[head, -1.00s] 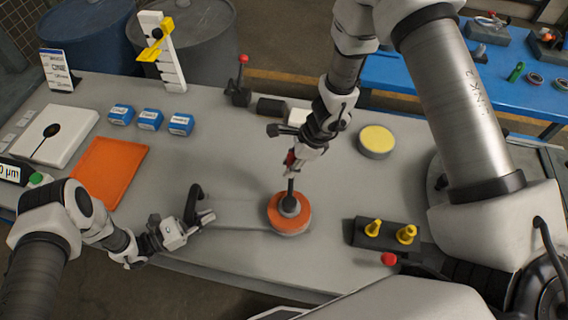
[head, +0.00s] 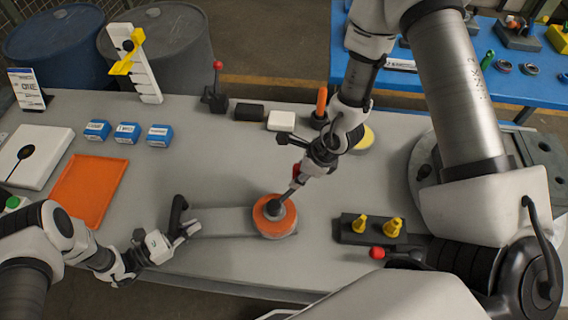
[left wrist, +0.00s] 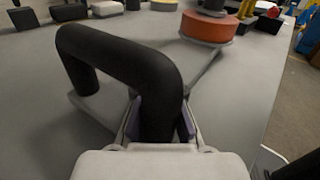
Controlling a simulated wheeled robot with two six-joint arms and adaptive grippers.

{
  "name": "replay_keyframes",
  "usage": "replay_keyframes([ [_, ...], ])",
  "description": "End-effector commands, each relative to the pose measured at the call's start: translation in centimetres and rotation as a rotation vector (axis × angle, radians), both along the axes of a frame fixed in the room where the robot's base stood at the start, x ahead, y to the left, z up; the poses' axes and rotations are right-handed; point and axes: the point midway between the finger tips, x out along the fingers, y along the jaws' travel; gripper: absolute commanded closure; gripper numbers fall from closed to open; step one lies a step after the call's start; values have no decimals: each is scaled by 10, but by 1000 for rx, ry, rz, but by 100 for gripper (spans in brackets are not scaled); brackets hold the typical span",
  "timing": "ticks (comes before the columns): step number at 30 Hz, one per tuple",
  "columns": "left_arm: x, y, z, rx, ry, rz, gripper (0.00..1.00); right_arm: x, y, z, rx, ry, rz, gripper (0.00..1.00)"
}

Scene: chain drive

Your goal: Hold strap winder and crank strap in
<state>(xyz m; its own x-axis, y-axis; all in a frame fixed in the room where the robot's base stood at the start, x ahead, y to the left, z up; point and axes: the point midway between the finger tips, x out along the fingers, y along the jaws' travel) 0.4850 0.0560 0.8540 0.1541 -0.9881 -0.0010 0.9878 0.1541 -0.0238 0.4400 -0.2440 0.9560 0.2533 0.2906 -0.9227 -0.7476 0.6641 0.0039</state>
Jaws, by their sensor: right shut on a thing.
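The strap winder has an orange drum (head: 264,226) with a grey hub (head: 276,209), and a flat grey bar (head: 225,223) runs left from it to a black bent handle (head: 177,215). My left gripper (head: 186,232) is shut on the near leg of the handle. In the left wrist view the handle (left wrist: 115,48) stands between both finger pads (left wrist: 160,122), with the orange drum (left wrist: 208,26) beyond it. My right gripper (head: 298,178) is shut on the crank (head: 290,193), a thin rod slanting up and right from the hub. Its fingertips partly hide the crank's top.
A black block with yellow pegs (head: 372,229) and a red knob (head: 377,253) stand right of the winder. An orange tray (head: 90,188) and several blue boxes (head: 128,133) lie left. A yellow-topped disc (head: 367,137) is partly behind my right arm.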

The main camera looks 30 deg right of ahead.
Motion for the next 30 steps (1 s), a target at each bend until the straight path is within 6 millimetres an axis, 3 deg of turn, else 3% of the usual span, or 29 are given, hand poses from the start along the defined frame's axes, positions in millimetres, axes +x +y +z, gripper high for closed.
replay_keyframes([
  [30, -1, -1, 0, -1, 1, -2, 100, -6, -1, -1, 0, 3, -58, 100],
])
